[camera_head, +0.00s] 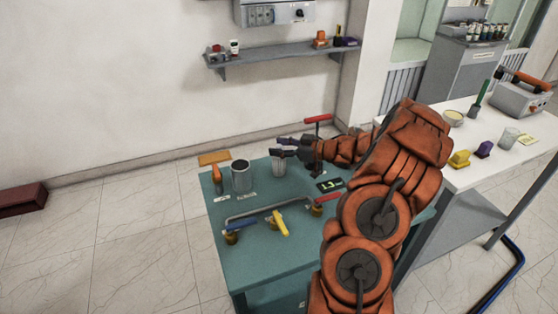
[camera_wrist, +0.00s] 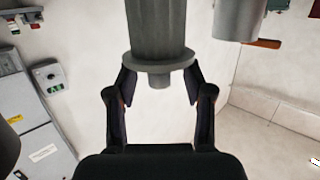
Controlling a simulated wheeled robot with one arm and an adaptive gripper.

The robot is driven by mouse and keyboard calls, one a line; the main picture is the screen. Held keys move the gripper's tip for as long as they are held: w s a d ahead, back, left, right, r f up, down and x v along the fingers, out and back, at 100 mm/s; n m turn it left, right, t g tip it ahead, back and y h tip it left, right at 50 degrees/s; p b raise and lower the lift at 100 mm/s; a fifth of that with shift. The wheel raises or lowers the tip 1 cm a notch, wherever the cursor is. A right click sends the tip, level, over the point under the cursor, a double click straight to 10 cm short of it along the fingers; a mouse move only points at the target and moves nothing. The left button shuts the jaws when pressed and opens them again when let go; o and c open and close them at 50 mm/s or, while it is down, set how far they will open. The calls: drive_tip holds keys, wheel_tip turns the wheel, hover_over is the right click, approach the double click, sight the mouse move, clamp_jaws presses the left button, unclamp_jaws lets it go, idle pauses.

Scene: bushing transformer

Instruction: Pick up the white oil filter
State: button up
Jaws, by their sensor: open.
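The white oil filter (camera_head: 279,166) looks like a small pale grey cylinder standing on the teal table (camera_head: 262,262), just right of a larger grey can (camera_head: 241,178). My gripper (camera_head: 285,147) is at the filter's upper end in the head view and hides part of it. In the wrist view the filter (camera_wrist: 158,28) appears as a grey cylinder with a wide flange and a short stub. The open fingers of my gripper (camera_wrist: 159,80) lie on either side of the flange and stub. Whether they touch it, I cannot tell.
An orange-handled tool (camera_head: 217,180) stands left of the can. A bent grey pipe (camera_head: 268,208) with blue, yellow and red valve handles lies in front. A red-handled upright part (camera_head: 317,120) stands close behind my gripper. A white table (camera_head: 490,160) stands at the right.

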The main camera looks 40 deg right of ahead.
drive_tip(key=shift+w+a, duration=0.1)
drive_tip(key=shift+w, duration=0.1)
clamp_jaws()
idle(0.4)
